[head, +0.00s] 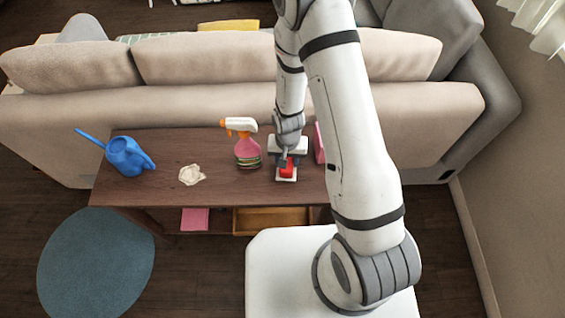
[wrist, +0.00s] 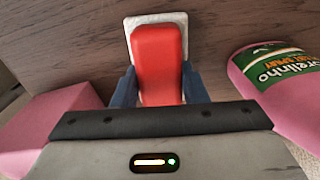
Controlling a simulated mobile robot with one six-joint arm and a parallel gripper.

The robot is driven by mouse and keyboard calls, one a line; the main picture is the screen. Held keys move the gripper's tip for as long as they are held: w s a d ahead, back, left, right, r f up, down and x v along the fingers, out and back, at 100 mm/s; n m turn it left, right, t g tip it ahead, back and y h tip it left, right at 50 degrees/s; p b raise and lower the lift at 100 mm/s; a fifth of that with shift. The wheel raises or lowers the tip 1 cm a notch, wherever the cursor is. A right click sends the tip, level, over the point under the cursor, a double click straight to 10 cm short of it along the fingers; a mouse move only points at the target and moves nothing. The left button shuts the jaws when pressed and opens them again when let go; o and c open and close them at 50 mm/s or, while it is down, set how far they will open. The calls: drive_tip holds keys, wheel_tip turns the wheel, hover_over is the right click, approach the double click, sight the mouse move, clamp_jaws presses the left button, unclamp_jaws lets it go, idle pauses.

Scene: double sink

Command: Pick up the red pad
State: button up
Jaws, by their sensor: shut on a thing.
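The red pad (wrist: 158,58) is a red block with a white base (wrist: 134,22) under it. In the wrist view it sits between the two dark fingers of my gripper (wrist: 158,90), which are shut on its sides. In the head view the red pad (head: 287,170) is at the front right of the dark wooden console table (head: 140,190), below my gripper (head: 290,160). My gripper hides part of it there. I cannot tell whether its white base touches the table top.
A pink spray bottle (head: 247,152) with an orange and white head stands just left of my gripper. A pink item (head: 319,143) is close on the right. Left are a white crumpled cloth (head: 191,175) and a blue watering can (head: 126,157). A beige sofa (head: 200,95) stands behind.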

wheel_tip(320, 180, up, 10)
idle(0.8)
